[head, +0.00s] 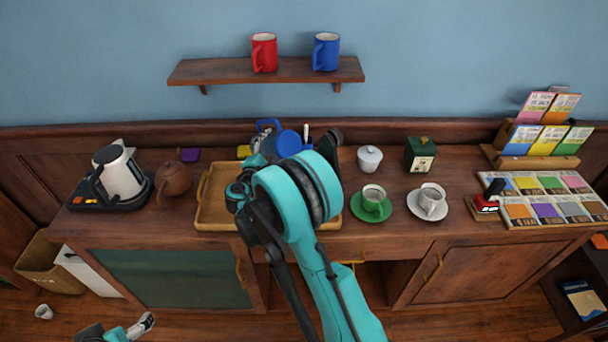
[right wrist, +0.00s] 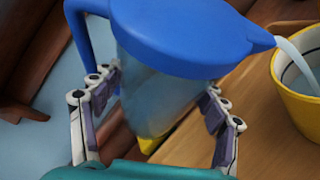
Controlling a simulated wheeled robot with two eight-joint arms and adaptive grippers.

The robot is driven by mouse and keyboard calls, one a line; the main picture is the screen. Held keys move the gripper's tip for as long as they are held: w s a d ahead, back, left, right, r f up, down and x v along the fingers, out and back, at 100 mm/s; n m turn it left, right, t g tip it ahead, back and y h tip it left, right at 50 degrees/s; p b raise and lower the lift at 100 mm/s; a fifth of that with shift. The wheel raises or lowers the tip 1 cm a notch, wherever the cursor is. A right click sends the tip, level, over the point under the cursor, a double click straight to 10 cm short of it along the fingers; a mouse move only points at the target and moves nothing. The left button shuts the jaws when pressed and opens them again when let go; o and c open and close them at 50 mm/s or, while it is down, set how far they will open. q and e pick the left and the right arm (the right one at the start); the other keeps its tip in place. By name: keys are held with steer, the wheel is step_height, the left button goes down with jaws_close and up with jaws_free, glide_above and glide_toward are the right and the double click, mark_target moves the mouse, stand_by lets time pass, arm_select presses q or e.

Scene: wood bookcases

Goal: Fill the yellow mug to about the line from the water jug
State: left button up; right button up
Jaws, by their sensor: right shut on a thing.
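The water jug (right wrist: 165,75) has a clear body and a blue lid, spout and handle. My right gripper (right wrist: 162,92) is shut on its body, one finger on each side. The jug is tilted, and a pale stream runs from its spout into the yellow mug (right wrist: 294,104). A dark line shows inside the mug, which is cut off by the picture edge; the water level is unclear. In the head view my right arm hides most of this, leaving part of the blue handle (head: 268,125) visible. My left gripper (head: 142,325) is low at the bottom left, away from the counter.
A wooden tray (head: 203,205) lies under my right arm. A kettle (head: 121,172) and brown teapot (head: 173,180) stand left. A sugar bowl (head: 369,159), green cup (head: 371,201) and white cup (head: 430,201) stand right. Red (head: 264,52) and blue (head: 326,52) mugs are on the shelf.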

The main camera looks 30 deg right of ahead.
steer(key=shift+r+m, duration=0.1)
steer(key=shift+m, duration=0.3)
stand_by(2.0)
